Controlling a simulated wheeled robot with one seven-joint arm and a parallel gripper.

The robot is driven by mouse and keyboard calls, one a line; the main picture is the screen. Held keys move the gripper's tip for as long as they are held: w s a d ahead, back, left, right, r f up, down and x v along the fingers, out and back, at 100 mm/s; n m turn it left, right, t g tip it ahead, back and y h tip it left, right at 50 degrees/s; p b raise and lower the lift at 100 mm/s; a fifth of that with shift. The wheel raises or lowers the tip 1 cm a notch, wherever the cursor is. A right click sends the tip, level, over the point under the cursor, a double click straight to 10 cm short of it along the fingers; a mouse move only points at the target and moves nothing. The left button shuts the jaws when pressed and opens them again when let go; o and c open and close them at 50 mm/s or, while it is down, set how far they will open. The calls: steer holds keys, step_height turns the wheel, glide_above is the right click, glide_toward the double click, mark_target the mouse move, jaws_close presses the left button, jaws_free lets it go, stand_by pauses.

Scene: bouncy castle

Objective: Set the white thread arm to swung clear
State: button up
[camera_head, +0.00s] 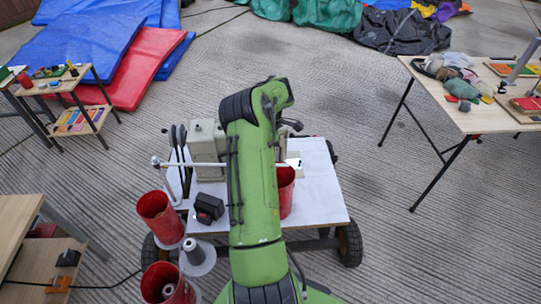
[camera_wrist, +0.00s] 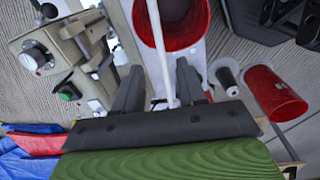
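The white thread arm (camera_head: 200,164) is a thin pale rod. In the head view it runs across the front of the beige machine (camera_head: 207,140), from a rounded left end over the cart's left side to behind my green arm. In the wrist view the thread arm (camera_wrist: 157,45) runs from the top edge down between my two grey fingers. My gripper (camera_wrist: 160,75) is open, with its fingers apart on either side of the rod. The rod looks nearer the right finger; I cannot tell whether they touch. In the head view my arm hides the gripper.
The white-topped cart (camera_head: 315,205) has wheels. Red buckets (camera_head: 160,217) stand at its left, and another (camera_head: 286,188) is beside my arm. A black block (camera_head: 208,208) and a thread cone (camera_head: 194,252) are close by. Tables stand left and right (camera_head: 470,115); open floor lies behind.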

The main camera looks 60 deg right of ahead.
step_height(320, 180, up, 8)
steer(key=p, duration=0.1)
steer(key=shift+a, duration=0.25)
steer(key=shift+s+f, duration=0.1)
steer(key=shift+f, duration=0.05)
